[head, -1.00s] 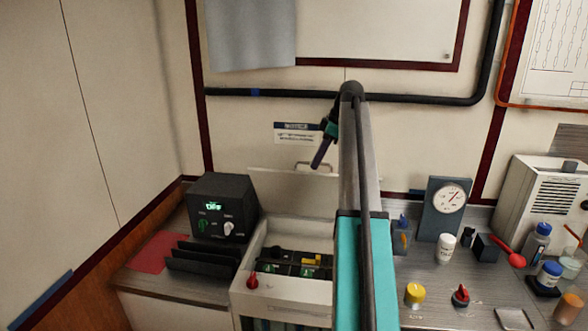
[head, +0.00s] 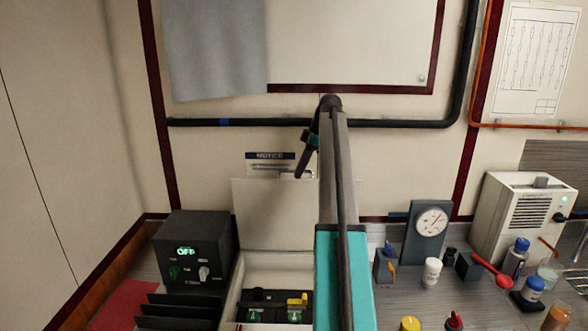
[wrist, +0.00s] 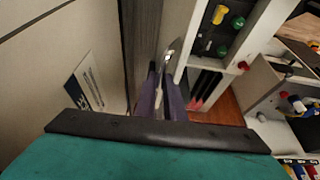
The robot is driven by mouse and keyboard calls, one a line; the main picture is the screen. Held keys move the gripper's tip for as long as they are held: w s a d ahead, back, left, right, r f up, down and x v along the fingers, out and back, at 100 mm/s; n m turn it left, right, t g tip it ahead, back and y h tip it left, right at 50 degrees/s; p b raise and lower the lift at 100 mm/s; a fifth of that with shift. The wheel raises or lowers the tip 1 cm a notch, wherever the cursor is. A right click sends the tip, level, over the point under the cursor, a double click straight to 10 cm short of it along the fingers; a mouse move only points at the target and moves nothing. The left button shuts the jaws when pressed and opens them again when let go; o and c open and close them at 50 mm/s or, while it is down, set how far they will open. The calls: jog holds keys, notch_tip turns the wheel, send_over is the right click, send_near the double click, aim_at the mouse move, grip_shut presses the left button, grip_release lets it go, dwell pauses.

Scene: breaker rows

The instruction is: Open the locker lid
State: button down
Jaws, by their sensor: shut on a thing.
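The locker (head: 229,292) is a white box on the counter, open at the top, with breakers inside. Its pale lid (head: 280,215) stands raised, close to upright, at the back of the box. My gripper (head: 300,174) reaches down to that top edge from the right. In the wrist view its purple fingers (wrist: 165,98) are closed together at the metal handle (wrist: 171,50). My arm hides the right part of the lid and box.
A black control box (head: 196,246) with a green display stands left of the locker. A black pipe (head: 240,122) crosses the wall behind, above a notice (head: 270,156).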

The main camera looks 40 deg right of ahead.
jog(key=shift+s+d+f, duration=0.1)
jog(key=shift+f, duration=0.4)
jog(key=c, duration=2.2)
grip_release()
jog(key=o, duration=0.3)
jog(key=shift+f, duration=0.1)
jog(key=shift+o, duration=0.3)
jog(key=shift+w+d, duration=0.1)
jog(key=shift+w, duration=0.25)
jog(key=shift+s+a+r, duration=0.1)
jog(key=shift+a+r, duration=0.1)
jog(key=shift+r, duration=0.25)
